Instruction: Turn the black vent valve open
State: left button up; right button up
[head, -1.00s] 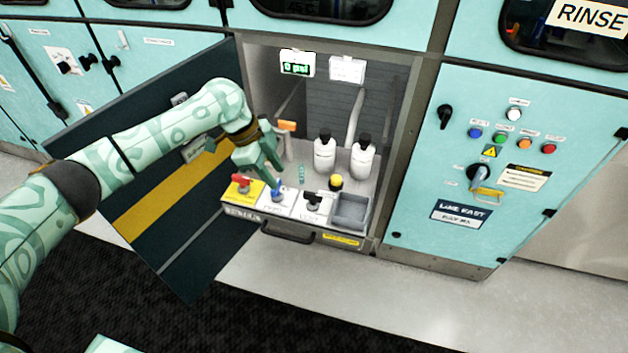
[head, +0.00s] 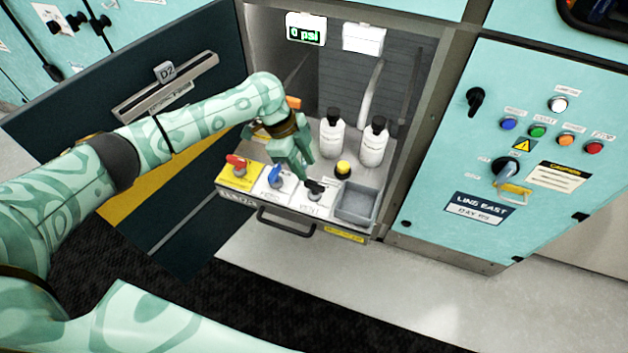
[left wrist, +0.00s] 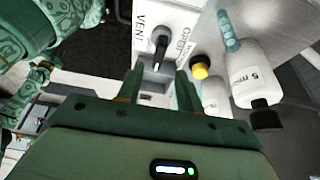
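The black vent valve (head: 314,188) sits on a white plate marked VENT in the pull-out drawer, right of the blue-handled valve (head: 276,177) and the red-handled valve (head: 237,162). In the left wrist view the black valve handle (left wrist: 160,47) shows just beyond my fingertips, between their lines. My left gripper (head: 303,172) hangs just above and behind the black valve, pointing down. Its two fingers stand apart in the left wrist view (left wrist: 158,80) with nothing between them. I cannot tell whether a finger touches the handle. My right gripper is not in view.
Two white bottles (head: 332,138) with black caps stand behind the valves. A yellow-capped item (head: 343,169) and a grey tray (head: 358,204) are to the right. The open dark door (head: 140,90) is at left.

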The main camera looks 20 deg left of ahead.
aim_at(314, 182)
pick_arm(q)
jog(key=b+x, duration=0.1)
jog(key=x, duration=0.5)
jog(key=shift+b, duration=0.35)
jog(key=shift+r, duration=0.1)
grip_shut()
